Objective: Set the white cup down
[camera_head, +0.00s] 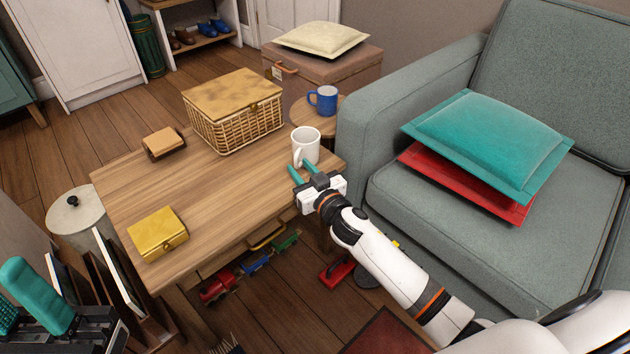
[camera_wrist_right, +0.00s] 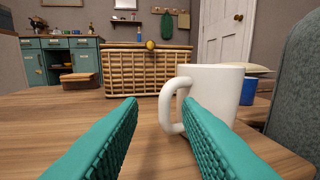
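The white cup (camera_head: 309,147) stands upright on the right end of the wooden table (camera_head: 190,215); it also shows in the right wrist view (camera_wrist_right: 212,88). My right gripper (camera_head: 302,173) is open just in front of the cup, its teal fingers apart. In the wrist view, the cup's handle lies in the gap between the fingers (camera_wrist_right: 158,105), close to the right finger, which hides part of the cup's lower body. The fingers are not closed on it. My left gripper (camera_head: 20,296) is at the lower left, partly cut off, with its fingers apart and nothing between them.
A wicker basket (camera_head: 236,120) stands behind the cup to the left. A blue mug (camera_head: 325,100) is on a small round table behind. A brown box (camera_head: 163,143) and a yellow box (camera_head: 158,232) sit on the table. The sofa (camera_head: 400,120) is close on the right.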

